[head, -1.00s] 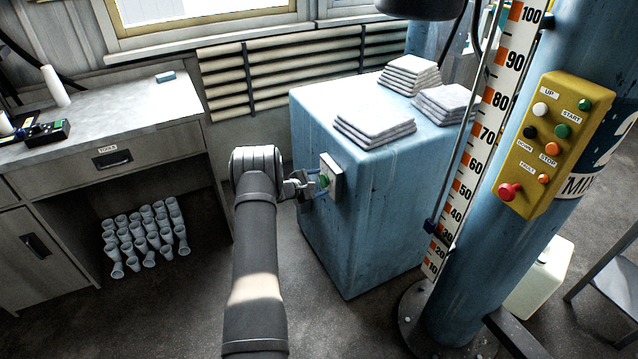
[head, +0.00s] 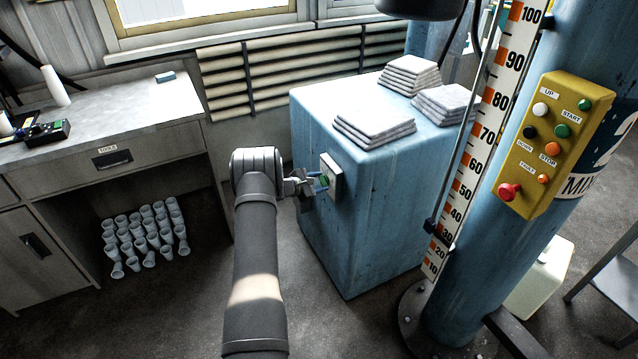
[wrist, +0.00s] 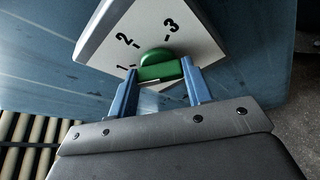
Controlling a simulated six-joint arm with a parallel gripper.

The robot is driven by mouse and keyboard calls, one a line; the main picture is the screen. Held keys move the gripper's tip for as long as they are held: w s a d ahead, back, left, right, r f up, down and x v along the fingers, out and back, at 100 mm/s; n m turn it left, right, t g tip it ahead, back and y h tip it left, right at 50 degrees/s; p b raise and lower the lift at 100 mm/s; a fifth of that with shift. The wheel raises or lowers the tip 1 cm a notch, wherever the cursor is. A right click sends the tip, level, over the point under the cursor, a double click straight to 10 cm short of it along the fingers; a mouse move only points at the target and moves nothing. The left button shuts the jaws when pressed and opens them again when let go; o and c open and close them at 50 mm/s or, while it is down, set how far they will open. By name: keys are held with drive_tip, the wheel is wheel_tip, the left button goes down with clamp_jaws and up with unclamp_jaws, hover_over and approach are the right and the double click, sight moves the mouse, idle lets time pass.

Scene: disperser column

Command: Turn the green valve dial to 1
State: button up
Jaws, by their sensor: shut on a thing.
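The green valve dial (wrist: 158,64) sits on a white plate (wrist: 186,29) marked 1, 2 and 3. In the wrist view, the dial's raised bar lies nearly level, with its left end close to the 1. My gripper (wrist: 160,72) has its two blue fingers on either side of the dial, shut on it. In the head view, my gripper (head: 318,184) reaches the plate (head: 331,176) on the side of the blue cabinet (head: 370,215). The dial is mostly hidden there by the fingers, and the exact pointer mark cannot be made out.
Stacks of grey slabs (head: 374,127) lie on the cabinet top. A column with a yellow button panel (head: 543,145) and a scale (head: 480,135) stands to the right. A workbench (head: 110,120) is at the left, with cups (head: 145,235) below it.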

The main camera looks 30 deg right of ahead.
drive_tip(key=o, duration=1)
drive_tip(key=shift+a, duration=0.1)
drive_tip(key=v, duration=1.7)
drive_tip(key=shift+a+r, duration=0.1)
drive_tip(key=shift+r, duration=0.05)
drive_tip(key=shift+w, duration=0.1)
drive_tip(key=x, duration=1.7)
drive_tip(key=shift+d, duration=0.2)
